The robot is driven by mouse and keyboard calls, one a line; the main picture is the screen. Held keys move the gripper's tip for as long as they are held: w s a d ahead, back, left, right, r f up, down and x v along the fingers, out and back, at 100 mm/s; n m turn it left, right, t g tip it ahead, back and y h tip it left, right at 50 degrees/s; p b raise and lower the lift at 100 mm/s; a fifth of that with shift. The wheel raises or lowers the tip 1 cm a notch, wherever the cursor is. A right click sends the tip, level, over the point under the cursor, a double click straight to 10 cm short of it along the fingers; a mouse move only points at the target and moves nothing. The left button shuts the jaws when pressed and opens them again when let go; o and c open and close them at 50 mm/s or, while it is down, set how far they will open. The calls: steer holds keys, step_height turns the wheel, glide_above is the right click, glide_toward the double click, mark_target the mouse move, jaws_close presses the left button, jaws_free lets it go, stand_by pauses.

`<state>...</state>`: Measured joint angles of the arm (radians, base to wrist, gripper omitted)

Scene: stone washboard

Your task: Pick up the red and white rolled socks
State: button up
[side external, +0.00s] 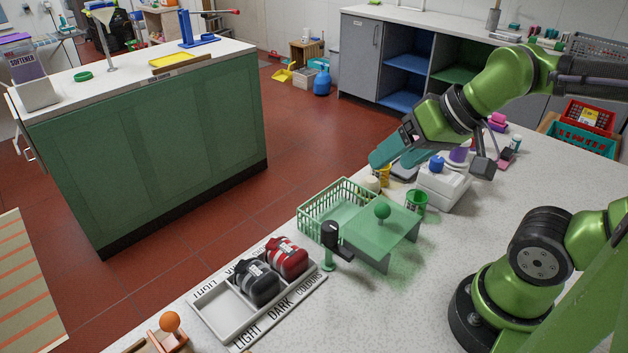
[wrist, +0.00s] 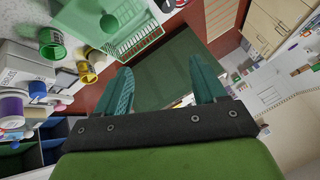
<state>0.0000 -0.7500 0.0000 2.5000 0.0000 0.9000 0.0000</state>
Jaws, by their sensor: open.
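The red and white rolled socks (side external: 287,257) lie in a compartment of the white sorting tray (side external: 222,318) in the side external view. A rolled pair of black and grey socks (side external: 258,283) lies beside them, nearer the camera. My gripper (side external: 385,154) is up above the far part of the counter, behind the green basket and well away from the socks. In the wrist view its two teal fingers (wrist: 162,80) are spread with nothing between them. A small dark and red patch shows at the top edge of the wrist view; I cannot tell whether it is the socks.
A green basket (side external: 312,214), a green stand (side external: 360,243) with a ball and a black-topped green post (side external: 330,240) stand between my gripper and the tray. A green cup (side external: 416,201) and white boxes (side external: 447,188) are to the right.

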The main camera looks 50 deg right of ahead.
steer(key=n+g+h, duration=0.2)
steer(key=n+g, duration=0.2)
steer(key=g, duration=0.3)
glide_above(285, 249)
step_height(285, 249, down, 4)
step_height(285, 249, down, 11)
steer(key=shift+d, duration=0.15)
steer(key=shift+f, duration=2.95)
steer(key=shift+c, duration=0.4)
steer(key=c, duration=0.8)
